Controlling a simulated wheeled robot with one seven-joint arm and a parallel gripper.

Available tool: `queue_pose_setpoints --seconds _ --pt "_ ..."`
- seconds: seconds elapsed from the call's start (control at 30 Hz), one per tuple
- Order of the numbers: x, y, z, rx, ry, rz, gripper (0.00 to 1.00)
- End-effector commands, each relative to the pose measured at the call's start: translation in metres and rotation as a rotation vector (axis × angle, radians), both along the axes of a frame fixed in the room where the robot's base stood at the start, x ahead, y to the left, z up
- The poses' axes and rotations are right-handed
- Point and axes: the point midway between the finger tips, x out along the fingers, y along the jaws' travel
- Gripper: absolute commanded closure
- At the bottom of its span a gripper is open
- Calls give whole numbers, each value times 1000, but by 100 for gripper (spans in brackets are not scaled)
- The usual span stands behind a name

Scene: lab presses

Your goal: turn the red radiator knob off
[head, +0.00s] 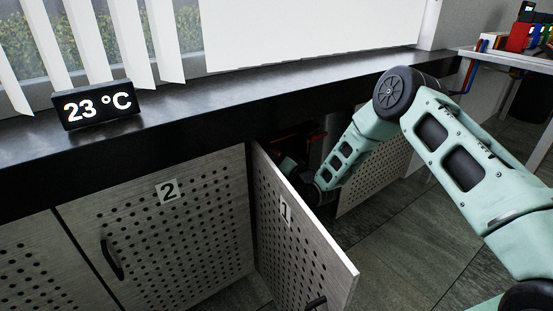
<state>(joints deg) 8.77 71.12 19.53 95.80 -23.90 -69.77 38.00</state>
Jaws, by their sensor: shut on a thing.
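My gripper (290,164) is inside the dark opening behind door 1 and shows only in small part. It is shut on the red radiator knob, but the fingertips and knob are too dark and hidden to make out. My arm comes in from the right and bends down into the opening. Dull reddish parts (316,142) show deep inside; I cannot tell what they are. The perforated door marked 1 (285,235) stands swung open and hides part of my wrist.
A closed perforated door marked 2 (160,235) is left of the opening. A dark sill (230,88) runs above, with a display reading 23 °C (97,105). A table (510,57) stands at the far right. Tiled floor (395,250) is free right of door 1.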

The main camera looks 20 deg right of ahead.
Motion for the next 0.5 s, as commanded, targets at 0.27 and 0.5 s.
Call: queue_pose_setpoints --seconds 0.27,0.5 --pt "-1 0 -1 -134 -50 2 80" --pt "-1 0 -2 -182 -67 1 80"
